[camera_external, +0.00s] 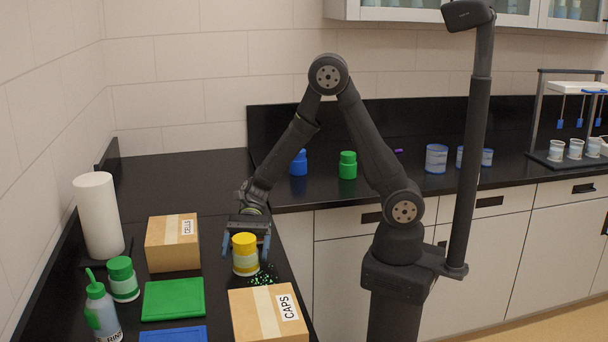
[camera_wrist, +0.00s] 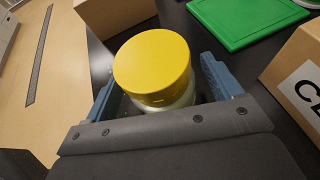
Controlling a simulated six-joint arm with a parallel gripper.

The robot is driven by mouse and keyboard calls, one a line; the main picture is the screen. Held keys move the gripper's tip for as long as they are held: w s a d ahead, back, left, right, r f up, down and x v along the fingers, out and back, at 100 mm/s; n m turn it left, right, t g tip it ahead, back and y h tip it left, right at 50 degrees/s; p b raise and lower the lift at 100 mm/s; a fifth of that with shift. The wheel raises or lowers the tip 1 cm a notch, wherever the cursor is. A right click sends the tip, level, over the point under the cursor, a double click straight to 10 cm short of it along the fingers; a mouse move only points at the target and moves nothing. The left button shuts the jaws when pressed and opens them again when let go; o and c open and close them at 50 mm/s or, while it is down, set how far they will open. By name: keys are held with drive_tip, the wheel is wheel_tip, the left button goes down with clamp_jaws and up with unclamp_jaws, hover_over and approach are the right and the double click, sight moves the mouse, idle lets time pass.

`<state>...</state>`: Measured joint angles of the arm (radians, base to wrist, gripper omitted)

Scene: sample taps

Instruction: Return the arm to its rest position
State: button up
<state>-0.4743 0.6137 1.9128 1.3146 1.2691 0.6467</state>
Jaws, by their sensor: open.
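My gripper (camera_external: 246,240) is low over the left black counter, reaching down from my arm. Its two blue fingers are apart, one on each side of a jar with a yellow lid (camera_external: 245,252). In the wrist view the yellow-lidded jar (camera_wrist: 155,70) stands upright between the fingers of my gripper (camera_wrist: 160,85), with a gap visible at least on the right. The jar stands on the counter. Whether the left finger touches it I cannot tell.
Close by are a CELLS box (camera_external: 172,243), a CAPS box (camera_external: 268,315), a green board (camera_external: 173,299), a blue board (camera_external: 173,334), a green-lidded jar (camera_external: 122,279), a squeeze bottle (camera_external: 102,312) and a paper roll (camera_external: 98,215). Dark-green specks (camera_external: 264,276) lie beside the yellow-lidded jar.

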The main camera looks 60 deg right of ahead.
wheel_tip(320, 180, up, 3)
drive_tip(key=shift+w+d+f, duration=0.1)
drive_tip(key=shift+f, duration=0.05)
drive_tip(key=s+r+v, duration=0.2)
drive_tip(key=v, duration=1.1)
drive_tip(key=s+d+f+n+g+h, duration=0.25)
drive_tip(key=d+f, duration=0.25)
drive_tip(key=d, duration=0.4)
drive_tip(key=s+d+f+n+g+h, duration=0.2)
drive_tip(key=d+f+n+g+h, duration=0.15)
drive_tip(key=d, duration=0.45)
drive_tip(key=s+d+f+n+h, duration=0.1)
drive_tip(key=d+n+h, duration=0.9)
drive_tip(key=d, duration=0.7)
drive_tip(key=shift+d+f, duration=0.15)
drive_tip(key=shift+f, duration=0.15)
drive_tip(key=shift+s, duration=0.1)
